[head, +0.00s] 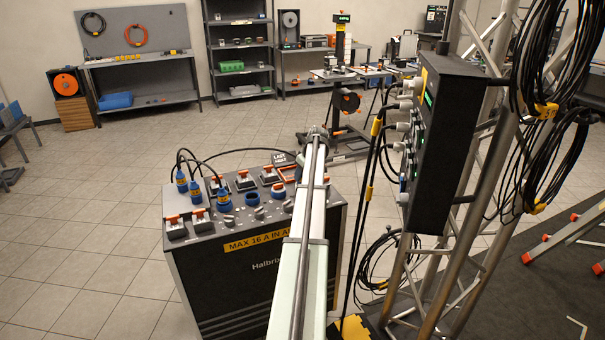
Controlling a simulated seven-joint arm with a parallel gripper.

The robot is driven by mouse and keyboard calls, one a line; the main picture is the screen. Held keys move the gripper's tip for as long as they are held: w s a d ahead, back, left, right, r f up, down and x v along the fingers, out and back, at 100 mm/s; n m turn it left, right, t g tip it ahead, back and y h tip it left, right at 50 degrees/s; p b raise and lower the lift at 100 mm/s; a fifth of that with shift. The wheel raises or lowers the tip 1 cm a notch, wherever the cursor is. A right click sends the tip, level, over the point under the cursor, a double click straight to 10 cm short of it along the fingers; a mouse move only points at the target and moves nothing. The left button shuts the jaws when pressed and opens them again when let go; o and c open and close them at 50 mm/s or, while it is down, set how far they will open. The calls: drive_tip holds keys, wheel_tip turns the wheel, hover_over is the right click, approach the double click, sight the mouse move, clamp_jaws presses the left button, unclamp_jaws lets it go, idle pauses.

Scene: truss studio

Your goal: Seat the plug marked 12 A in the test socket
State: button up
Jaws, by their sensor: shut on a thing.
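My arm reaches away from the camera over the dark test cabinet (185,262), and its links hide whatever lies at its end. My gripper and anything in it are not visible. Blue plugs with yellow bands, a left one (181,181) and a right one (195,191), stand upright at the cabinet top's left, with black cables. Their markings are too small to read. Blue round sockets show on the top, including a front one (224,204) and a middle one (251,198). I cannot tell which is the test socket.
Covered switches (174,227) and small knobs crowd the cabinet top. A black distribution box (440,150) with several connectors hangs on the truss (472,190) to the right. Black cables hang beside my arm. The tiled floor (90,220) at left is clear.

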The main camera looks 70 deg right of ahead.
drive_tip(key=shift+f, duration=0.2)
idle(0.3)
drive_tip(key=o, duration=1.8)
drive_tip(key=shift+r, duration=4.5)
